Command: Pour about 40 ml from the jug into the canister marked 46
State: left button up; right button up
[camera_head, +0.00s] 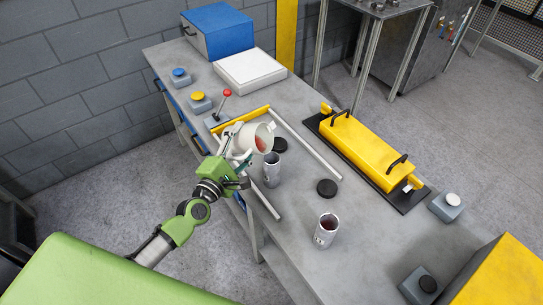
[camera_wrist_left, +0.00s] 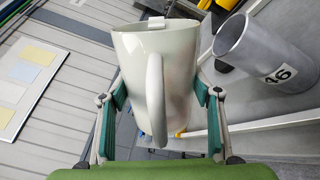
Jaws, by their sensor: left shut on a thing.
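My left gripper (camera_head: 236,158) is shut on the white jug (camera_head: 247,136). It holds the jug above the table's left edge, tilted with its mouth to the right, and some red shows inside. In the left wrist view the jug (camera_wrist_left: 175,60) sits between the green finger pads, its handle towards the camera. The canister marked 46 (camera_wrist_left: 262,52) is right of the jug there. The grey canister beside the jug (camera_head: 271,172) in the head view appears to be this one; it stands upright and open. No falling stream shows. My right gripper is not in view.
Another open canister (camera_head: 326,233) stands nearer, its label unreadable. Black lids lie behind the first canister (camera_head: 280,145) and between the canisters (camera_head: 327,188). A red-knobbed lever (camera_head: 226,95) stands behind the jug. A yellow handled block (camera_head: 370,150) is at right.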

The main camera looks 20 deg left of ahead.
pick_arm(q)
jog(key=shift+m, duration=0.9)
dwell(0.4)
jog(key=shift+a, duration=0.4)
dwell(0.6)
jog(key=shift+p, duration=0.4)
dwell(1.1)
